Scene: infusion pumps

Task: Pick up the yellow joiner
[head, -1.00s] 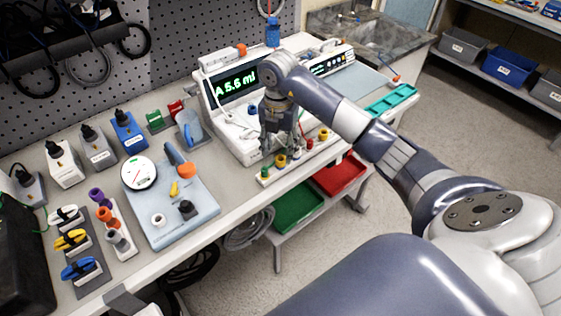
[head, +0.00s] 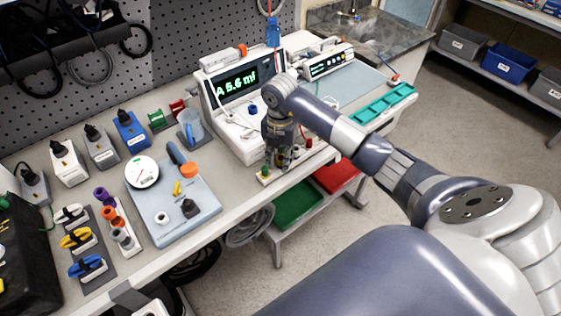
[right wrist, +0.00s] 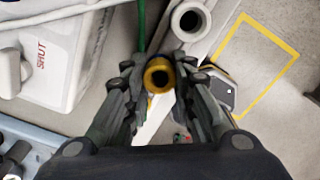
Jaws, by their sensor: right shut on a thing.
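The yellow joiner (right wrist: 158,75) sits between the two fingers of my right gripper (right wrist: 157,88) in the right wrist view, its round open end facing the camera. My right gripper (head: 281,163) is shut on it, low over the narrow white rack (head: 264,180) at the table's front edge. In the head view the fingers hide most of the joiner. I cannot tell whether it is still seated in the rack. A green joiner (head: 264,172) stands in the rack just left of my fingers. My left gripper is not in view.
A pump with a lit display (head: 238,86) stands just behind the rack. A blue-grey tray (head: 185,222) with a round gauge (head: 141,172) lies to the left. Green (head: 298,205) and red (head: 338,178) bins are below the front edge. A teal tray (head: 384,104) lies at the right.

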